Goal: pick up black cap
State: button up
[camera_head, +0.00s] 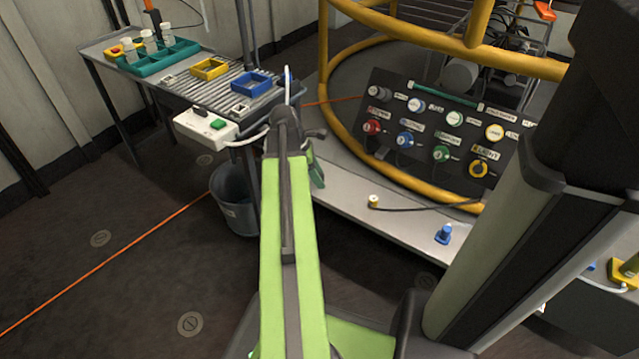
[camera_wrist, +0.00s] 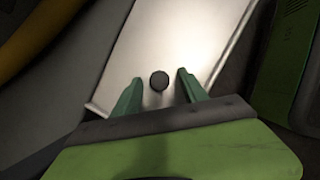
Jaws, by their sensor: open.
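The black cap (camera_wrist: 159,81) shows in the wrist view as a small dark round piece on a pale metal surface (camera_wrist: 180,40). My gripper (camera_wrist: 158,88) is open, with one green finger to the left of the cap and the other to its right. The cap lies between the fingertips, with a gap on both sides. I cannot tell how high the fingers are above the surface. In the head view my arm hides the cap, and only part of my gripper (camera_head: 316,172) shows beside the platform.
A yellow tubular frame (camera_head: 335,130) surrounds a dark panel (camera_head: 425,160) with coloured connectors. A blue plug (camera_head: 443,233) and a yellow-ended cable (camera_head: 374,202) lie on the ledge. A workbench (camera_head: 100,48) with trays and a grey bin (camera_head: 232,200) stand to the left.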

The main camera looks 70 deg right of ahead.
grip_shut()
jog(key=shift+r, duration=0.15)
jog(key=r+p, duration=0.5)
jog(key=shift+s+r, duration=0.1)
jog(key=shift+s, duration=0.25)
jog(key=s+r+p, duration=0.5)
jog(key=s+p, duration=0.1)
jog(key=s, duration=0.5)
jog(key=shift+d+r, duration=0.3)
jog(key=shift+d, duration=0.05)
